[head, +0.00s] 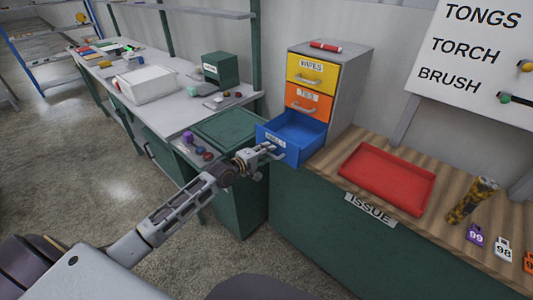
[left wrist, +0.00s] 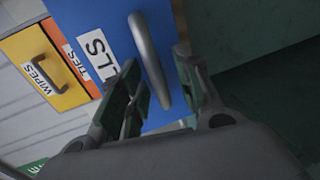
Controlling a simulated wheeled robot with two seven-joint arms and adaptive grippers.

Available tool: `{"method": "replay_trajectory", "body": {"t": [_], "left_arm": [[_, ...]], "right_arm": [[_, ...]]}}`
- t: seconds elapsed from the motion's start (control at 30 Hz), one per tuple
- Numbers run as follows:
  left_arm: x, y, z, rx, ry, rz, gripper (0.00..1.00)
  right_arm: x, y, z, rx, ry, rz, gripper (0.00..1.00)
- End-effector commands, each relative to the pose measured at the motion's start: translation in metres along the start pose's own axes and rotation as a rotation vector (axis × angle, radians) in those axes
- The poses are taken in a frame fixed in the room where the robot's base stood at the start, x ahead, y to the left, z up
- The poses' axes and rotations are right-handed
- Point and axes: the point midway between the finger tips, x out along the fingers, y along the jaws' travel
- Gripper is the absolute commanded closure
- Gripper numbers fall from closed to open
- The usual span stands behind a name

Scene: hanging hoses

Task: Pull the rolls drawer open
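The blue rolls drawer (head: 304,152) is the lowest of the drawers in the grey cabinet. It stands pulled well out, and its empty-looking inside shows in the head view. In the left wrist view its blue front (left wrist: 105,18) fills the middle, with part of its white label (left wrist: 98,52) and its grey bar handle (left wrist: 150,60). My left gripper (head: 268,152) is at the drawer front. In the left wrist view its fingers (left wrist: 162,88) are apart, one on each side of the handle, with blue gaps showing beside the bar. My right gripper is not in view.
Above are the shut orange ties drawer (head: 308,100) and yellow wipes drawer (head: 312,72). A red marker-like item (head: 325,46) lies on the cabinet (head: 352,75). A red tray (head: 387,179) is on the wooden counter to the right. A green cabinet (head: 236,205) stands beside my left gripper.

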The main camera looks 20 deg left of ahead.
Motion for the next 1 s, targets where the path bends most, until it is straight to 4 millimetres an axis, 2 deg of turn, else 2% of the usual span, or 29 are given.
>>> {"method": "replay_trajectory", "body": {"t": [0.3,0.57,1.0], "left_arm": [[0.0007,0.0003,-0.0001,0.000,0.000,0.000,0.68],[0.0006,0.0003,-0.0001,0.000,0.000,0.000,1.00],[0.0038,0.0009,-0.0006,-0.001,0.001,0.001,1.00]], "right_arm": [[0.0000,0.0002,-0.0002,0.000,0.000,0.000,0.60],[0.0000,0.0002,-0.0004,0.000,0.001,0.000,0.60],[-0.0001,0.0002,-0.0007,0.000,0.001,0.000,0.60]]}}
